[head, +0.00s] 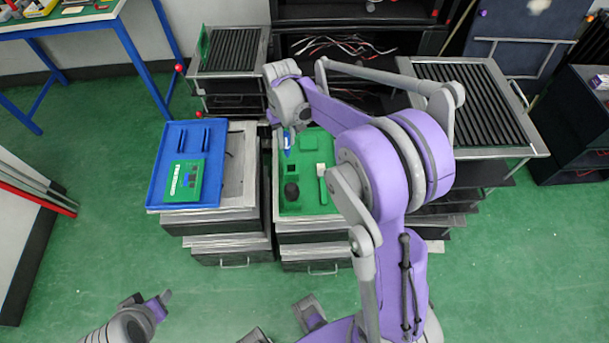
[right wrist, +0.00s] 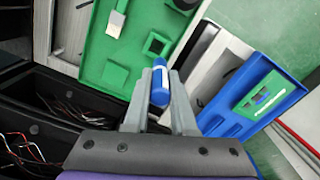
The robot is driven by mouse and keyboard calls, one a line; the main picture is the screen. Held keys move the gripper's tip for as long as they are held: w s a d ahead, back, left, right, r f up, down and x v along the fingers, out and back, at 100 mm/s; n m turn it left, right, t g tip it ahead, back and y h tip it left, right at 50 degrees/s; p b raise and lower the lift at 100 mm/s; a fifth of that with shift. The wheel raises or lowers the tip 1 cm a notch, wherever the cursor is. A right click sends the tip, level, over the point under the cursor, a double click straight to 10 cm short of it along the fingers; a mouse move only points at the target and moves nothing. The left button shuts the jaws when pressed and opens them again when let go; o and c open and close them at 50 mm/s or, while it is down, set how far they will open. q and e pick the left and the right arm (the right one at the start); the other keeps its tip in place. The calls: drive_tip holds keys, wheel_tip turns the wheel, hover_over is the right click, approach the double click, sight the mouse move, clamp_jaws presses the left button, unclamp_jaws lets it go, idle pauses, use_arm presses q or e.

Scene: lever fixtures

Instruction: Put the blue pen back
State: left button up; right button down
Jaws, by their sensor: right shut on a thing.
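The blue pen (head: 287,141) is held over the back left corner of the green tray (head: 311,205). My right gripper (head: 288,129) is shut on it. In the right wrist view the blue pen (right wrist: 160,84) shows between the two grey fingers (right wrist: 159,108), with a light band on its body. The green tray (right wrist: 103,68) is beyond the fingers there, with square recesses and a white-topped item. I cannot tell whether the pen touches the tray. My left gripper (head: 148,304) is at the bottom left of the head view, away from the trays, its jaws unclear.
A blue tray (head: 166,170) with a green board (head: 185,180) lies left of the green tray. A white brush-like item (head: 322,184) and a dark round object (head: 291,192) are in the green tray. Ribbed racks (head: 229,50) stand behind. Green floor in front is mostly clear.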

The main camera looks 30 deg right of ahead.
drive_tip(key=shift+s+d, duration=0.15)
drive_tip(key=shift+d, duration=0.1)
drive_tip(key=shift+s+d+f, duration=0.1)
drive_tip(key=shift+f, duration=0.1)
wheel_tip(320, 180, down, 10)
drive_tip(key=shift+r, duration=0.15)
use_arm(q)
drive_tip(key=shift+s+d+f, duration=0.25)
drive_tip(key=shift+s+f, duration=0.05)
use_arm(e)
drive_tip(key=shift+f+b, duration=0.2)
drive_tip(key=shift+b, duration=0.2)
drive_tip(key=c, duration=0.7)
unclamp_jaws()
drive_tip(key=shift+c, duration=0.2)
use_arm(q)
drive_tip(key=shift+f, duration=0.2)
use_arm(e)
drive_tip(key=shift+r, duration=0.1)
